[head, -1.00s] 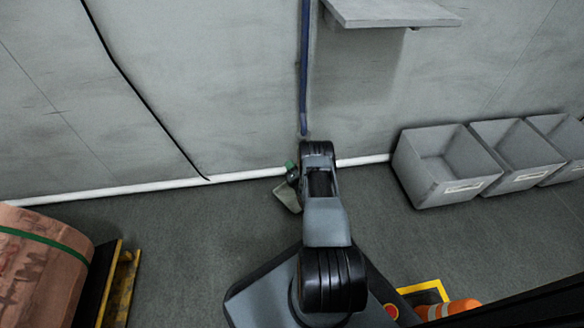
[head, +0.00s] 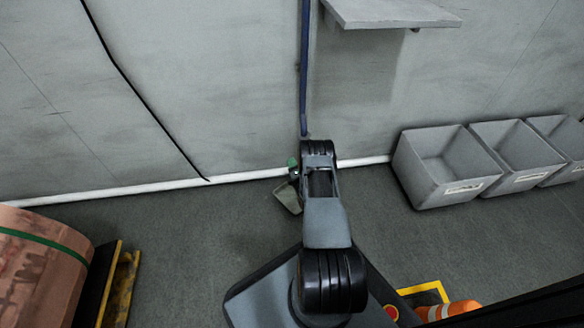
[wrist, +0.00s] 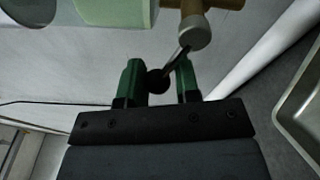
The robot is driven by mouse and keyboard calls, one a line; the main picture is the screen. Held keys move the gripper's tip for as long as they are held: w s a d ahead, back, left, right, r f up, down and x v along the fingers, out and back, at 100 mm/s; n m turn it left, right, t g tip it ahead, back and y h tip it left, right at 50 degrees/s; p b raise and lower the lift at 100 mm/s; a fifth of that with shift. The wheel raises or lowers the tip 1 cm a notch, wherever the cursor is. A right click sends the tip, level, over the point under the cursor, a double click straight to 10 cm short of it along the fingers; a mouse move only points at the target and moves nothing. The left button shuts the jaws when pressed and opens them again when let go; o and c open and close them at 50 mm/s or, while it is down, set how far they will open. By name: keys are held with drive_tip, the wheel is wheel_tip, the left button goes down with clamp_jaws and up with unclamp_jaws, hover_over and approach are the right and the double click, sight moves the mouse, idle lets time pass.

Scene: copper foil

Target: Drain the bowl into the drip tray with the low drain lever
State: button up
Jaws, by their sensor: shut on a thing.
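In the wrist view, the drain lever (wrist: 176,62) is a thin dark rod with a black ball knob (wrist: 157,82), coming down from a round grey valve end (wrist: 195,32). My gripper (wrist: 158,74) has green fingers on either side of the knob and is shut on it. The bowl (wrist: 115,12), at the top left, is translucent with pale green in it; most of it is out of frame. The drip tray (wrist: 287,117), grey with a raised rim, is cut off at the right edge. In the head view my arm hides the lever and most of the gripper.
A brass-coloured pipe (wrist: 228,4) joins the valve. In the head view, grey bins (head: 430,190) stand along the wall at right, a shelf (head: 390,13) juts out above, and a copper roll (head: 40,265) lies at left. Floor between is clear.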

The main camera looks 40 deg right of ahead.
drive_tip(key=shift+d+r+m+h, duration=0.15)
drive_tip(key=shift+r+m, duration=0.25)
drive_tip(key=shift+m, duration=0.35)
drive_tip(key=shift+d+r+m+h, duration=0.15)
drive_tip(key=shift+r+m, duration=0.25)
drive_tip(key=shift+m, duration=0.35)
drive_tip(key=shift+s+d+r+m, duration=0.1)
drive_tip(key=shift+r+m, duration=0.05)
drive_tip(key=shift+m, duration=0.15)
drive_tip(key=shift+d, duration=0.1)
drive_tip(key=o, duration=0.5)
drive_tip(key=shift+t, duration=0.3)
drive_tip(key=o, duration=0.4)
drive_tip(key=shift+s+a, duration=0.1)
drive_tip(key=shift+a, duration=0.1)
